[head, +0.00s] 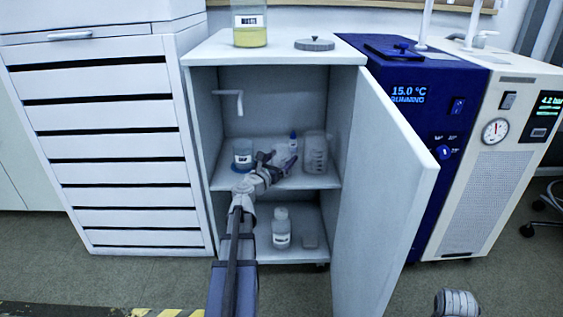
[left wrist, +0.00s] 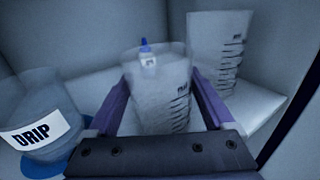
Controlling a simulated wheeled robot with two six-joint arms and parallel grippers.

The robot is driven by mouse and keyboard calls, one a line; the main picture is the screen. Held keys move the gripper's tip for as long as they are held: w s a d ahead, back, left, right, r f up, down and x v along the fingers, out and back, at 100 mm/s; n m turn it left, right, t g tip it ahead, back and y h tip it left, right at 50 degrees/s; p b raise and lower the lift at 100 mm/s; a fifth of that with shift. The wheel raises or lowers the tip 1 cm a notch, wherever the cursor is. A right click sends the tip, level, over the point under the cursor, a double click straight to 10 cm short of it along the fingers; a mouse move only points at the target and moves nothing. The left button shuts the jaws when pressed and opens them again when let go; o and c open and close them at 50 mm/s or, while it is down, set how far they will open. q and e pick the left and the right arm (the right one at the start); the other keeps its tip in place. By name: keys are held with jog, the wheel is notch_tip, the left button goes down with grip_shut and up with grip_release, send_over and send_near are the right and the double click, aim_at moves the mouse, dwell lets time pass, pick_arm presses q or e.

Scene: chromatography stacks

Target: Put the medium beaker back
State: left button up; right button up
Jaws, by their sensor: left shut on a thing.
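The medium beaker, a clear graduated one, stands upright between the fingers of my left gripper in the left wrist view (left wrist: 160,98). In the head view the beaker (head: 281,151) is partly hidden by the gripper. My left gripper (head: 270,163) reaches into the open cabinet at the upper shelf (head: 290,182) and is shut on the beaker. I cannot tell whether the beaker's base touches the shelf.
A second graduated beaker (head: 315,152) stands to the right. A container labelled DRIP (left wrist: 40,130) stands left, on a blue base. A blue-capped bottle (left wrist: 147,55) shows behind the held beaker. The cabinet door (head: 385,205) hangs open at right. A white bottle (head: 281,228) stands below.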

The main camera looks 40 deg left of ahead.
pick_arm(q)
jog(key=shift+f, duration=0.2)
jog(key=o, duration=1.4)
jog(key=shift+r, duration=0.2)
jog(key=shift+s, duration=0.2)
jog(key=s+d, duration=0.2)
jog(key=s, duration=0.9)
jog(key=shift+s, duration=0.2)
